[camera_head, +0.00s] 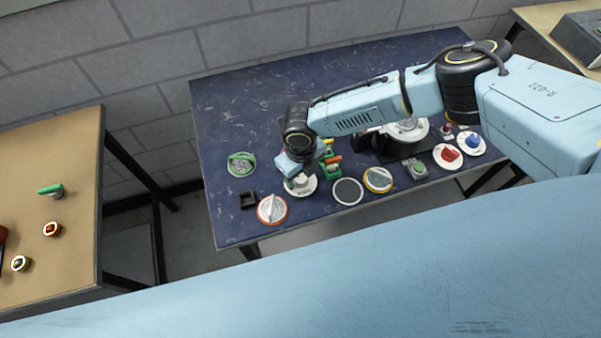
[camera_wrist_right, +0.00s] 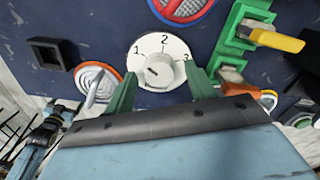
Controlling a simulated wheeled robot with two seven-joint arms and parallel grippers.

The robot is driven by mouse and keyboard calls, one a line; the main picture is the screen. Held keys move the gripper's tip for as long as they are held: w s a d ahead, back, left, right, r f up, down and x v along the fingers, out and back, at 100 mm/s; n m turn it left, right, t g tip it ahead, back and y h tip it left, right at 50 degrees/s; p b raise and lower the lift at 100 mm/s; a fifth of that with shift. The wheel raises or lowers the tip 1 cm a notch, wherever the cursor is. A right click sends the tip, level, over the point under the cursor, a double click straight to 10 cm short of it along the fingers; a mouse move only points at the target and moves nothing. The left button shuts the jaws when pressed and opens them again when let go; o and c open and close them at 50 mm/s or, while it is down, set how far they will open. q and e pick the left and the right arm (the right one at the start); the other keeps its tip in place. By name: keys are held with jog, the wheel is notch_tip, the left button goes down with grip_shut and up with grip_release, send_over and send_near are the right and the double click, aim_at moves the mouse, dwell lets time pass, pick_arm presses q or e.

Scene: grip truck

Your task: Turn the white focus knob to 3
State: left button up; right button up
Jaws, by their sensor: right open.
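The white focus knob (camera_wrist_right: 158,73) sits on a round white dial (camera_wrist_right: 178,50) marked 1, 2 and 3 in the right wrist view. A short dark mark on the knob points up and left, roughly toward the 1 side. My right gripper (camera_wrist_right: 163,90) is open, with one green finger on each side of the knob's near part; I cannot tell whether they touch it. In the head view my right gripper (camera_head: 298,176) hangs over the white dial (camera_head: 309,189) and hides most of the knob.
On the blue table (camera_head: 235,110), an orange-rimmed dial (camera_head: 272,209) and a black square socket (camera_head: 248,200) lie left of the white dial. A green fixture with a yellow lever (camera_wrist_right: 275,39) stands close right. A round mesh disc (camera_head: 347,191) and a yellow-rimmed dial (camera_head: 378,180) lie further right.

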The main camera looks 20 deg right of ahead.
jog(key=shift+f, duration=0.15)
jog(key=shift+c, duration=0.3)
jog(key=c, duration=0.9)
